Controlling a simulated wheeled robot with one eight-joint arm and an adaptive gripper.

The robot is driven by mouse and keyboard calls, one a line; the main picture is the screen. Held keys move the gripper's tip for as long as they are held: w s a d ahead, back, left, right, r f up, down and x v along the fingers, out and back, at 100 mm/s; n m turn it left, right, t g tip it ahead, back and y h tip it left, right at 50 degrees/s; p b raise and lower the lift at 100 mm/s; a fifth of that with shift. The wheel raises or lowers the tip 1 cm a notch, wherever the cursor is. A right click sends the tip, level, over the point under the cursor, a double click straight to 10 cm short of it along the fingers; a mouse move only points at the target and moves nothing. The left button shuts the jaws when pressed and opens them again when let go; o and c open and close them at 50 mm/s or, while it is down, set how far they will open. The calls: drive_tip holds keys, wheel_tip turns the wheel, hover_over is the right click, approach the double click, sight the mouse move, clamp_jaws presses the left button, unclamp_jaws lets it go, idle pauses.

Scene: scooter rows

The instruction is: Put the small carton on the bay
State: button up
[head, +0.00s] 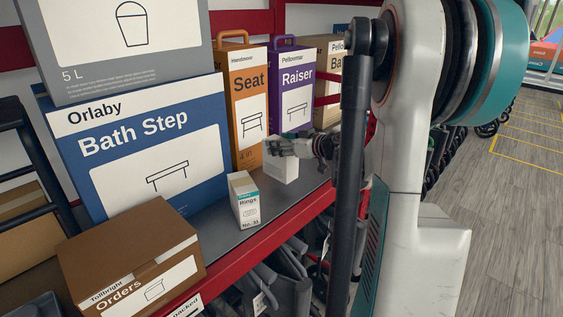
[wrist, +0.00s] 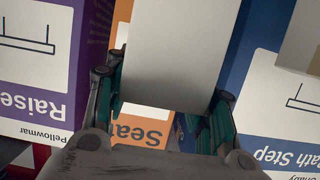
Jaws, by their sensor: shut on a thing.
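My gripper (head: 290,147) is over the shelf in the head view, shut on a plain white small carton (head: 282,168). In the wrist view the carton (wrist: 178,50) sits between the two teal finger pads, one on each side. I cannot tell whether its underside touches the shelf. Yellow lines on the floor at the right mark out a bay (head: 533,148); no other marked bay shows clearly.
The red-edged shelf (head: 222,225) also holds a small Rings box (head: 245,200), a brown Orders box (head: 130,255), a blue Bath Step box (head: 140,150), an orange Seat box (head: 247,105) and a purple Raiser box (head: 292,85). Wood-look floor (head: 510,240) lies open at the right.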

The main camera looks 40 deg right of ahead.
sight(281, 157)
drive_tip(key=shift+f+b, duration=0.6)
drive_tip(key=shift+f, duration=1.8)
drive_tip(key=shift+f, duration=0.15)
drive_tip(key=o, duration=1.6)
drive_tip(key=shift+s+r, duration=0.3)
drive_tip(key=p+v, duration=0.2)
drive_tip(key=v, duration=0.9)
drive_tip(key=shift+s, duration=0.25)
